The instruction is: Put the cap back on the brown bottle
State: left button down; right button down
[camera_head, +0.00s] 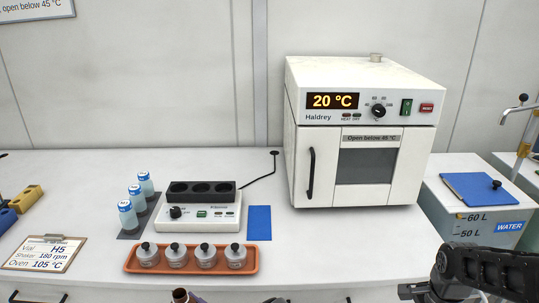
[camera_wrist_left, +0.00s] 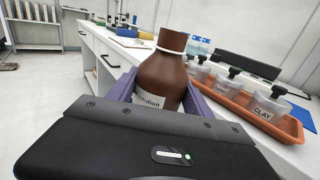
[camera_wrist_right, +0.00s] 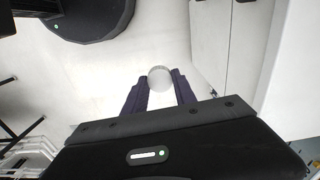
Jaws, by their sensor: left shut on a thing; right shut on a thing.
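The brown bottle (camera_wrist_left: 160,78) is held upright between the purple fingers of my left gripper (camera_wrist_left: 160,98), in front of the bench. It has a white label and a pale ring at the neck. In the head view only its neck (camera_head: 180,295) shows at the bottom edge, with no cap seen on it. My right gripper (camera_wrist_right: 160,92) is shut on a small round pale-grey thing (camera_wrist_right: 159,78), which looks like the cap. The bottle does not show in the right wrist view.
An orange tray (camera_head: 190,269) with several capped jars stands near the bench's front edge. Behind it are a shaker (camera_head: 198,219) and several blue-capped vials (camera_head: 128,217). A white oven (camera_head: 361,131) stands at the back right. The bench front right of the tray is clear.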

pick_arm(q)
jog(key=shift+s+a+f+y, duration=0.3)
jog(key=shift+s+f, duration=0.05)
jog(key=shift+w+r, duration=0.15)
jog(key=shift+r, duration=0.1)
jog(key=shift+w+d+r, duration=0.3)
jog(key=shift+w+r, duration=0.1)
jog(key=shift+r, duration=0.1)
jog(key=shift+w+d+r, duration=0.15)
pick_arm(e)
jog(key=w+a+r+n, duration=1)
jog(key=a+n, duration=0.3)
jog(key=a, duration=0.1)
jog(key=shift+w+r+n, duration=0.15)
jog(key=shift+r+n, duration=0.15)
jog(key=shift+r, duration=0.1)
pick_arm(q)
jog(key=w+d+r, duration=0.3)
jog(key=d+r, duration=0.3)
jog(key=d, duration=0.4)
jog(key=w+d+r, duration=0.3)
jog(key=d+r, duration=0.3)
jog(key=d, duration=0.3)
jog(key=shift+d, duration=0.4)
pick_arm(e)
jog(key=shift+d, duration=0.1)
